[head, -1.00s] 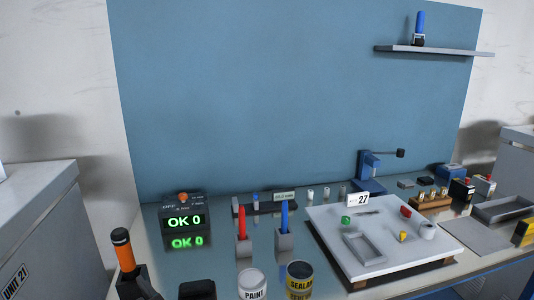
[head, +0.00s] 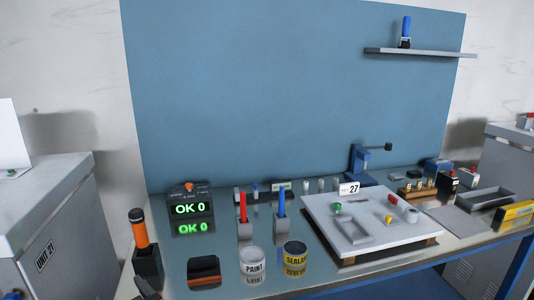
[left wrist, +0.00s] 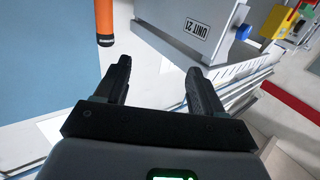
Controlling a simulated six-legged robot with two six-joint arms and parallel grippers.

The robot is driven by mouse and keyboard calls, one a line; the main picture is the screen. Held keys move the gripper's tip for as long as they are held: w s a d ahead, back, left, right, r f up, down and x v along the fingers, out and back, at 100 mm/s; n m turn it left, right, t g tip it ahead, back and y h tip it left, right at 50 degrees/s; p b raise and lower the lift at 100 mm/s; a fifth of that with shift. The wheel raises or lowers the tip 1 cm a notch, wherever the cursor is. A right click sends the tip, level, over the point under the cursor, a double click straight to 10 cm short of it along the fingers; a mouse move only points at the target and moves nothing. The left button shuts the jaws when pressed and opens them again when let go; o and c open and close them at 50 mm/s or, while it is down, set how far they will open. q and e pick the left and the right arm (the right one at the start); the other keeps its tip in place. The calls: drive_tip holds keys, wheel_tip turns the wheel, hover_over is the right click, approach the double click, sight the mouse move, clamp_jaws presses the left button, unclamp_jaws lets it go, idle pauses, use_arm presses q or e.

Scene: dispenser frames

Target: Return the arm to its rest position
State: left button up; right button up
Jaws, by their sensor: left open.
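My left gripper (left wrist: 158,78) shows in the left wrist view with its two dark fingers apart and nothing between them. An orange cylinder with a black end (left wrist: 104,20) is beyond the left finger. A grey cabinet marked UNIT 21 (left wrist: 200,25) is beyond the right finger. In the head view neither gripper shows clearly; a small dark shape at the bottom edge, left of the black-and-orange block, cannot be made out. My right gripper is in neither view.
The bench holds an orange-handled tool (head: 140,228) in a black holder, a PAINT can (head: 253,262), a SEALANT can (head: 294,258), a display reading OK 0 (head: 191,209) and a white board (head: 335,240). A UNIT 21 cabinet (head: 45,195) stands left, with floor between.

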use_arm(q)
wheel_tip(320, 180, down, 26)
drive_tip(key=s+m+g+h, duration=0.2)
drive_tip(key=m+h, duration=0.4)
drive_tip(key=h, duration=0.1)
drive_tip(key=s+d+f+g+h, duration=0.3)
drive_tip(key=s+d+f+h, duration=0.3)
drive_tip(key=f, duration=0.3)
drive_tip(key=s+d+f+m+g+h, duration=0.1)
drive_tip(key=s+d+f+g+h, duration=0.2)
drive_tip(key=s+d+g, duration=0.3)
drive_tip(key=s+d+h, duration=0.1)
drive_tip(key=s+d, duration=0.3)
drive_tip(key=s, duration=0.3)
drive_tip(key=shift+f+m+g, duration=0.2)
drive_tip(key=shift+m+g, duration=0.1)
